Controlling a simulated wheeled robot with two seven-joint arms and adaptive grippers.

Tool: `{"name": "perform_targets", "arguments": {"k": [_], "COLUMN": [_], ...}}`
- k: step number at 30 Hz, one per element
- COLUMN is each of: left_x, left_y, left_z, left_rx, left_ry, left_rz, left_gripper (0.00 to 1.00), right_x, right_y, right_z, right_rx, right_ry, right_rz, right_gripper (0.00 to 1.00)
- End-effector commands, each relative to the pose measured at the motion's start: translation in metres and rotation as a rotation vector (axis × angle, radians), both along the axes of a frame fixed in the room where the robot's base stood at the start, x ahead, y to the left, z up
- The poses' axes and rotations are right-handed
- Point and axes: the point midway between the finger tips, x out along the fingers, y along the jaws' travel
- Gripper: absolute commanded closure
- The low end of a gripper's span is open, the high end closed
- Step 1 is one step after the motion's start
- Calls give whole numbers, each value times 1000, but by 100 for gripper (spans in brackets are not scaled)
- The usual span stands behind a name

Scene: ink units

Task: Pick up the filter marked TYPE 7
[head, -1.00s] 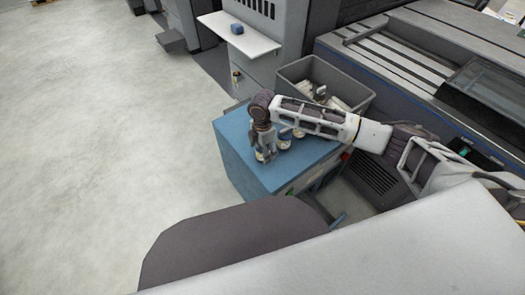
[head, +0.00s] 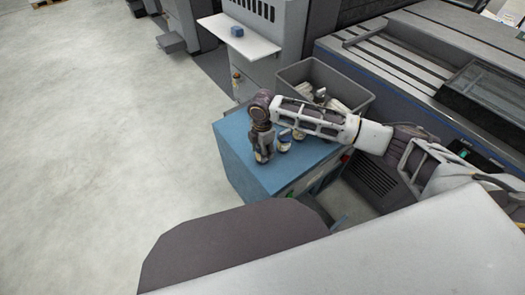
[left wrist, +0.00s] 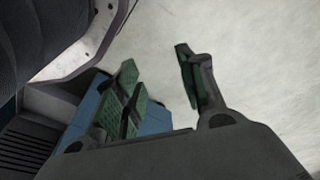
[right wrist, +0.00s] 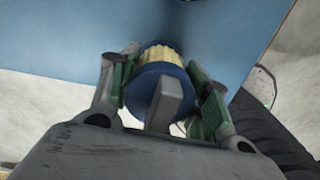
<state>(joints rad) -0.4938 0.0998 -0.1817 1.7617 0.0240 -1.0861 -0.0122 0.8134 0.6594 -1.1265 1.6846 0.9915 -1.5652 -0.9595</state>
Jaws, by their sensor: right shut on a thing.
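My right gripper (head: 262,156) points down over the blue cabinet top (head: 232,137) in the head view. In the right wrist view its fingers (right wrist: 164,82) are shut on a filter (right wrist: 159,57) with a dark blue end and a cream pleated body. A grey tab covers part of it, and no marking on it can be read. Two more small filters (head: 284,141) and (head: 298,134) stand just right of the gripper in the head view; their markings are too small to read. My left gripper (left wrist: 158,72) is open and empty in the left wrist view.
A grey bin (head: 285,75) with pale items stands behind the cabinet. A white shelf (head: 250,45) holds a small blue block (head: 237,30). A large grey machine (head: 400,60) stands at the right. The floor at the left is clear.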

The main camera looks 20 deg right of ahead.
Motion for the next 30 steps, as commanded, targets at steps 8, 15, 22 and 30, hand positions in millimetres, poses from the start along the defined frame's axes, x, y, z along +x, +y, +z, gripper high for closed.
{"name": "perform_targets", "arguments": {"k": [8,15,22,30], "left_x": [-4,-9,-14,-15], "left_y": [8,14,19,21], "left_z": [-24,-43,-57,-62], "left_rx": [10,17,21,22], "left_ry": [-6,-17,-25,-28], "left_rz": [4,7,9,9], "left_gripper": [60,60,60,60], "right_x": [1,1,1,0], "right_y": [0,0,0,0], "right_z": [31,62,84,92], "right_rx": [1,2,1,0], "right_ry": [-3,-2,-2,0], "right_rz": [0,-1,-1,-1], "right_gripper": [79,79,79,79]}}
